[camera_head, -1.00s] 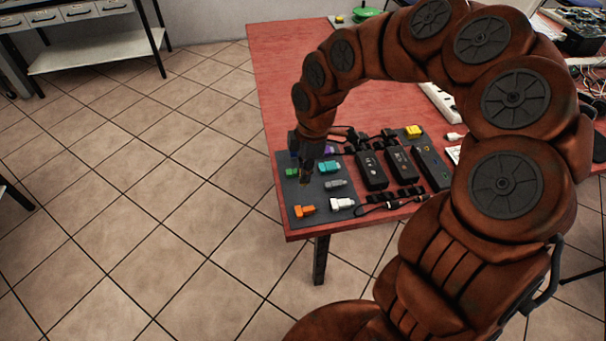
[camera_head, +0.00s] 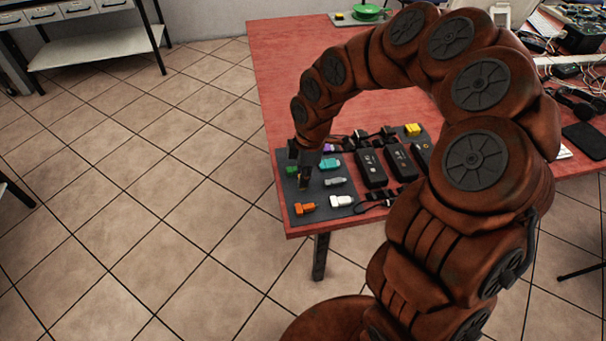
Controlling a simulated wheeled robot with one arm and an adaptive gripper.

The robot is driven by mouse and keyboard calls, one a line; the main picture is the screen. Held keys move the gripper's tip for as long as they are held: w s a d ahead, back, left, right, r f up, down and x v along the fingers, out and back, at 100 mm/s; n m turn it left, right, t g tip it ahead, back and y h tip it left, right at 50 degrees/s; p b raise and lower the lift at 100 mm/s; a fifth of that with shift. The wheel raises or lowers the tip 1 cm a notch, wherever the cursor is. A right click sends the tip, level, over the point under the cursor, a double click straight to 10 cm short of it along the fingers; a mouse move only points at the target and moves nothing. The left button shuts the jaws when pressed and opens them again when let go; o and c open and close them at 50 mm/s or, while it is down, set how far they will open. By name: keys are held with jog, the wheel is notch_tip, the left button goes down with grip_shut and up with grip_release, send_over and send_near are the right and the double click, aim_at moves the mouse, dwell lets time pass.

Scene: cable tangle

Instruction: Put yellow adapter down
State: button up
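A yellow adapter (camera_head: 413,129) lies at the back right of the dark mat (camera_head: 288,192) on the red table. My gripper (camera_head: 303,184) points down over the left part of the mat, well to the left of the yellow adapter. Its fingers are small and dark here; I cannot tell whether they are open or shut, or whether they hold anything. A green adapter (camera_head: 292,170), a teal adapter (camera_head: 331,163), a grey adapter (camera_head: 335,181), an orange adapter (camera_head: 305,208) and a white adapter (camera_head: 342,201) lie around it.
Black power bricks (camera_head: 371,168) with cables lie on the mat's right part. My arm hides some of the table's right side. A green spool (camera_head: 367,12) stands at the far edge.

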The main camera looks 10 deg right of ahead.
jog(key=o, duration=0.4)
notch_tip(320, 180, up, 11)
jog(key=d+b, duration=0.1)
jog(key=s+r+m, duration=0.3)
jog(key=s+r, duration=0.1)
jog(key=s, duration=0.2)
jog(key=s+d+f+m, duration=0.1)
jog(key=s+m, duration=0.4)
jog(key=s, duration=0.2)
jog(key=s+d+f+m+g+h, duration=0.1)
jog(key=s+d+m, duration=0.1)
jog(key=s+m, duration=0.3)
jog(key=s+d+f+m, duration=0.1)
jog(key=s+m, duration=0.3)
jog(key=s, duration=0.7)
jog(key=shift+s+d+f+m+g, duration=0.25)
jog(key=shift+d+f+m+g, duration=0.05)
jog(key=shift+m+g, duration=0.1)
